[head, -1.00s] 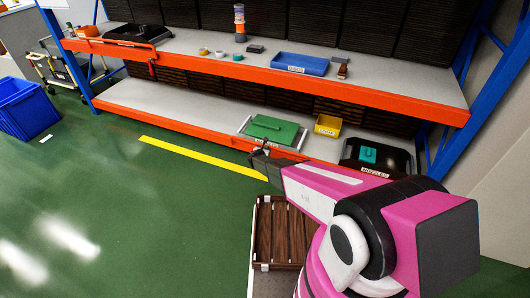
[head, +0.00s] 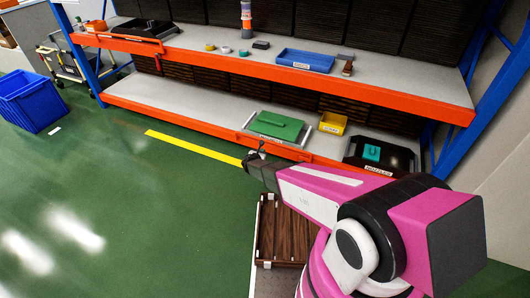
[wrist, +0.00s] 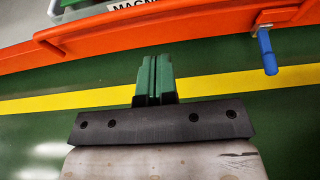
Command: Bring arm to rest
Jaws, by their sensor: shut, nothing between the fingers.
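My pink arm reaches from the lower right of the head view. My gripper (head: 251,158) is at its far end, in front of the lower orange shelf beam. In the wrist view my gripper (wrist: 155,72) shows green fingers closed together with nothing between them. Below the fingers lie the green floor and a yellow line (wrist: 215,88). The fingertips point toward the orange beam (wrist: 120,28) and look apart from it.
The shelf rack holds a green-lidded tray (head: 277,126), a yellow bin (head: 333,123), a black bin (head: 380,157) and a blue tray (head: 305,60). A brown slatted crate (head: 280,235) stands beside my arm. A blue crate (head: 32,100) stands far left.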

